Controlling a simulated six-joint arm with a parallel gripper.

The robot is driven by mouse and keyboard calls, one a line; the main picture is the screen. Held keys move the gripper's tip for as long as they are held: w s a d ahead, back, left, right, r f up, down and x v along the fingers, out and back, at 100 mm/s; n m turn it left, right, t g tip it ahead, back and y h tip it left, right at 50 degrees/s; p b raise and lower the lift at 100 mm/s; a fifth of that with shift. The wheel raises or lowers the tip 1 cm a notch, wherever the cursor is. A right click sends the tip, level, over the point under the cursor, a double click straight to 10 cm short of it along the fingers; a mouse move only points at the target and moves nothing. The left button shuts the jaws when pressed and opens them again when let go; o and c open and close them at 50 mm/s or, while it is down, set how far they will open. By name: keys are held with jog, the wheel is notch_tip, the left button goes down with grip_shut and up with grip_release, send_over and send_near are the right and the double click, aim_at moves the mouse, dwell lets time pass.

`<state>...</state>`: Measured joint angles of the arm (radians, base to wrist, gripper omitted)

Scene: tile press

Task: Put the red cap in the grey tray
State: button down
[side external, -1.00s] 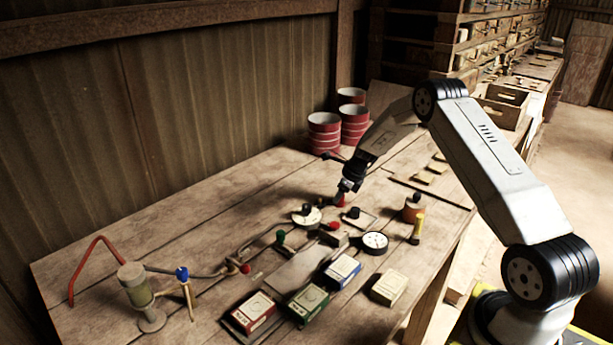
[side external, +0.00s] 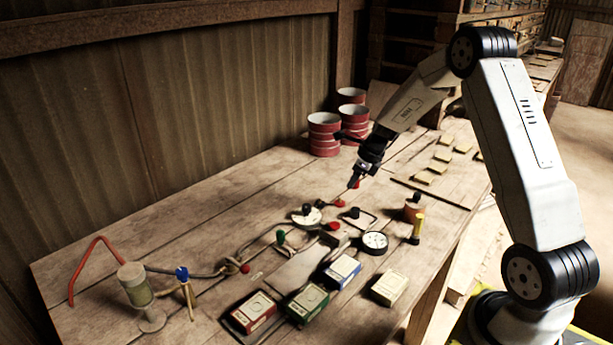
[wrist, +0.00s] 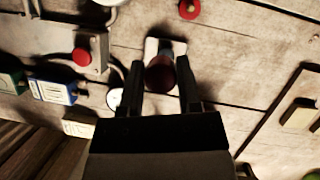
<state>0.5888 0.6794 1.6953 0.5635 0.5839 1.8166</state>
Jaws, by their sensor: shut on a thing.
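My gripper (side external: 357,178) is raised above the table and shut on the red cap (wrist: 160,73). The cap shows dark red between the two fingers in the wrist view; in the side view only a little red (side external: 357,185) shows at the fingertips. A flat grey piece, which looks like the grey tray (side external: 298,270), lies on the table to the lower left of my gripper; its edges are hard to make out. It also shows at the left of the wrist view (wrist: 93,48). The cap is apart from it.
Another red piece (side external: 338,203) lies on the table. Red-banded tins (side external: 323,135) stand at the back.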

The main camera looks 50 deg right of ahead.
jog(key=s+a+r, duration=0.2)
jog(key=s+r, duration=0.1)
jog(key=s, duration=0.3)
jog(key=shift+s+a, duration=0.25)
jog(key=shift+a, duration=0.15)
jog(key=shift+s, duration=0.1)
dwell(0.3)
jog(key=s+a+n, duration=0.1)
jog(key=s+a, duration=0.1)
jog(key=s, duration=0.9)
jog(key=shift+a+y, duration=0.3)
jog(key=shift+a, duration=0.05)
jog(key=shift+w+f, duration=0.1)
jog(key=shift+w, duration=0.05)
jog(key=w+d+f, duration=0.1)
jog(key=w+f, duration=0.1)
jog(key=w, duration=0.1)
jog(key=w+d+f, duration=0.2)
jog(key=w+f, duration=0.1)
jog(key=w, duration=0.1)
jog(key=w+d+f, duration=0.2)
jog(key=w+f, duration=0.1)
jog(key=w, duration=0.1)
jog(key=shift+w+d+f, duration=0.2)
jog(key=shift+d+f, duration=0.05)
jog(key=shift+w+d+f, duration=0.15)
jog(key=shift+w+f, duration=0.15)
jog(key=shift+f, duration=0.1)
